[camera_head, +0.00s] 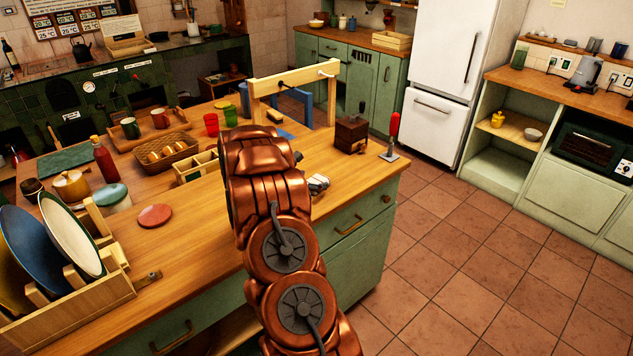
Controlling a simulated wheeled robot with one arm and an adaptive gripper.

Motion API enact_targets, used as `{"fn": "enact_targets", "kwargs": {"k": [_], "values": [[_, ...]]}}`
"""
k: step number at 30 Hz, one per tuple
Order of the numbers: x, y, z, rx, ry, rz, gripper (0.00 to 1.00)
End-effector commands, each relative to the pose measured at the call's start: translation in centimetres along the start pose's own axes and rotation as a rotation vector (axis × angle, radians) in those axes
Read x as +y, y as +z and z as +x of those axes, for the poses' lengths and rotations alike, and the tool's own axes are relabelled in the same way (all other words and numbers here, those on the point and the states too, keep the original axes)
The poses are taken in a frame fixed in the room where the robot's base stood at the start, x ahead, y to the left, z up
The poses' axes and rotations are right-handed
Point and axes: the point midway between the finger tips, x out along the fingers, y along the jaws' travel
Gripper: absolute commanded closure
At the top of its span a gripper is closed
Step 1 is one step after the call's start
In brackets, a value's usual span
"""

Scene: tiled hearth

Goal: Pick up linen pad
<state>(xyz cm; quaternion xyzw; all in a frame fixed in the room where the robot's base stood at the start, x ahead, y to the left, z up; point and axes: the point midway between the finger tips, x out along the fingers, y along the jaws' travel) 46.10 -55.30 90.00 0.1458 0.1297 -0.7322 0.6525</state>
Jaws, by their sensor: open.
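I cannot pick out the linen pad with certainty. A flat dark green mat (58,163) lies at the left of the wooden island, and a small blue patch (285,134) shows by the wooden frame. My copper arm rises over the front edge of the island and hides part of its top. My gripper (318,184) seems to be the small pale and dark part just right of the arm, over the island top. It is mostly hidden, and I see nothing held in it.
A dish rack with plates (70,235) stands front left. A wooden frame (292,82), grinder box (351,134) and red-handled stand (392,135) are at the right. The tiled floor to the right is free.

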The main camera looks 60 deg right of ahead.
Motion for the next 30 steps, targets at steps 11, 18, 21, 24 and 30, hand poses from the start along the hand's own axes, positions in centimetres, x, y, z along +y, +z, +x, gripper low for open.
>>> {"fn": "enact_targets", "kwargs": {"k": [11,18,21,24,30], "values": [[-0.2,0.1,2.8,0.001,0.000,0.000,0.08],[-0.2,0.0,2.9,0.000,0.000,0.000,0.10],[-0.2,0.0,2.9,0.000,0.000,0.000,0.21],[-0.2,0.0,2.9,0.000,0.000,0.000,0.31],[-0.2,0.0,2.9,0.001,0.000,0.000,0.52]]}}
